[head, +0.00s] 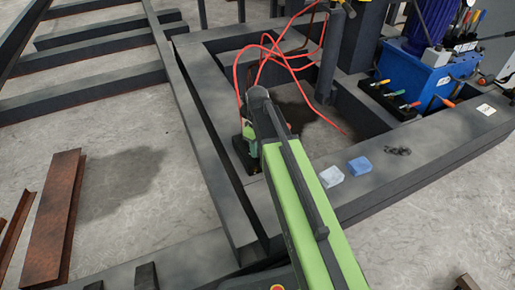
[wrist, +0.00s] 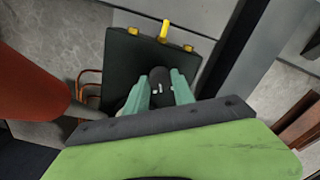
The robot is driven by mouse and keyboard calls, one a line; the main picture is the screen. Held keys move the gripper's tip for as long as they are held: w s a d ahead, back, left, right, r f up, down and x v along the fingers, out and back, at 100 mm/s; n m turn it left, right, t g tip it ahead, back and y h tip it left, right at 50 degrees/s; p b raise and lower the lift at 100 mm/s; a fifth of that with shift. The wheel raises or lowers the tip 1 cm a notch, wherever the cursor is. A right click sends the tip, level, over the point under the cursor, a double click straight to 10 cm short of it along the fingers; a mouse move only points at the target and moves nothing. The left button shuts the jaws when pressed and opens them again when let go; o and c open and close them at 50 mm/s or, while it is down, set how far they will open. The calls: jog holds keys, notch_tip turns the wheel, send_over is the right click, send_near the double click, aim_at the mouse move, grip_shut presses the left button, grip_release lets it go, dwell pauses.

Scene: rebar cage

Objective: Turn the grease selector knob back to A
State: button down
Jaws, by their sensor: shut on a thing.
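The selector knob (wrist: 160,73) is a dark round knob on the face of a dark green-black box (wrist: 120,68) in the wrist view. The box has yellow fittings along its far edge, one of them longer and sticking out. My gripper (wrist: 161,80) has its two pale green fingers on either side of the knob, shut on it. Small white marks show between the fingers, too small to read. In the head view my arm hides most of the box (head: 242,157), and the knob does not show there.
Red hoses (head: 262,62) loop up behind my gripper. A blue hydraulic unit (head: 425,80) with coloured levers stands at the back right. A white cloth (head: 331,177) and a blue cloth (head: 360,165) lie on the dark frame beam. Rusty steel (head: 55,215) lies on the left floor.

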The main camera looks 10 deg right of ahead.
jog(key=c, duration=1.1)
grip_release()
jog(key=shift+o, duration=0.2)
notch_tip(320, 180, up, 18)
jog(key=p, duration=1.7)
jog(key=shift+f, duration=0.25)
